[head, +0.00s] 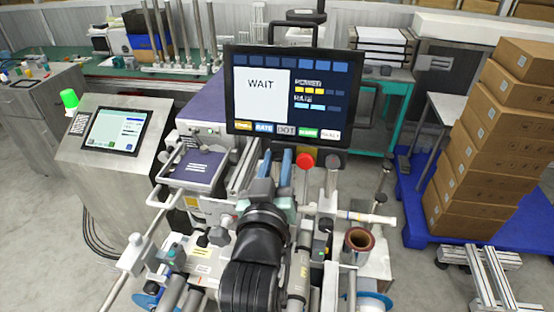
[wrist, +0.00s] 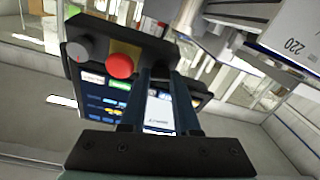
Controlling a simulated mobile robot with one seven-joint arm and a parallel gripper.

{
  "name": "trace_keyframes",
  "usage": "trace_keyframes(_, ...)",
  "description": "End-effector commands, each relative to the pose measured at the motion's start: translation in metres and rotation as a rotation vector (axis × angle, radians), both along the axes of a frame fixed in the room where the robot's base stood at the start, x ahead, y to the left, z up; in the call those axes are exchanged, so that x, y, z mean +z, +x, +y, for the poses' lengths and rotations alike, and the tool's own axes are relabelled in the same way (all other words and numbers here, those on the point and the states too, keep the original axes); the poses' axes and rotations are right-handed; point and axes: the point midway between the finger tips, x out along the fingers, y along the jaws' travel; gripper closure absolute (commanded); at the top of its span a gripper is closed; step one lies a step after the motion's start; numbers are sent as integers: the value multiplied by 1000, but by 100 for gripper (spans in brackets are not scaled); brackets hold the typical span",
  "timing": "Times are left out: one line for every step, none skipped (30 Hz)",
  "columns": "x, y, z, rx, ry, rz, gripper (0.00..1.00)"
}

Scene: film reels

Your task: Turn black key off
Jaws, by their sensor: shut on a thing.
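A control panel with a screen (head: 292,92) reading "WAIT" stands in the middle of the head view. Below the screen are a red button (head: 305,160) and a grey knob (head: 333,161). In the wrist view the red button (wrist: 120,66) and grey knob (wrist: 78,51) are left of my fingers. My gripper (head: 279,163), with blue fingers, is at the panel's lower edge, left of the red button. In the wrist view my gripper (wrist: 160,72) is shut on the black key (wrist: 158,50), which is mostly dark and partly hidden by the fingertips. Its turn position cannot be told.
Machine rods and rollers crowd the space below the panel. A brown roll (head: 358,240) sits at right. A steel console (head: 115,150) with a green lamp (head: 69,99) stands left. Stacked cartons (head: 490,150) rest on a blue pallet (head: 415,225). Floor is clear at lower left.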

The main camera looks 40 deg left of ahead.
Motion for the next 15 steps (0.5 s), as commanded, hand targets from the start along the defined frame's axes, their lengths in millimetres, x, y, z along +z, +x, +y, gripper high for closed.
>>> trace_keyframes(0,0,-1,8,-33,-20,100)
trace_keyframes(0,1,-1,13,-58,-34,100)
trace_keyframes(-1,1,-1,21,-88,-53,100)
trace_keyframes(-1,1,-1,27,-112,-69,100)
trace_keyframes(-1,1,-1,33,-135,-83,100)
trace_keyframes(-2,1,-1,41,-167,-103,100)
trace_keyframes(-2,1,-1,47,-192,-118,100)
trace_keyframes(-2,1,-1,53,-215,-133,100)
trace_keyframes(-2,1,-1,61,-247,-152,100)
trace_keyframes(-2,1,-1,65,-270,-168,100)
trace_keyframes(-2,1,-1,72,-294,-183,100)
trace_keyframes(-2,1,-1,80,-326,-201,100)
trace_keyframes(-2,1,-1,86,-350,-216,100)
trace_keyframes(-3,1,-1,92,-374,-231,100)
trace_keyframes(-2,1,-1,100,-406,-251,100)
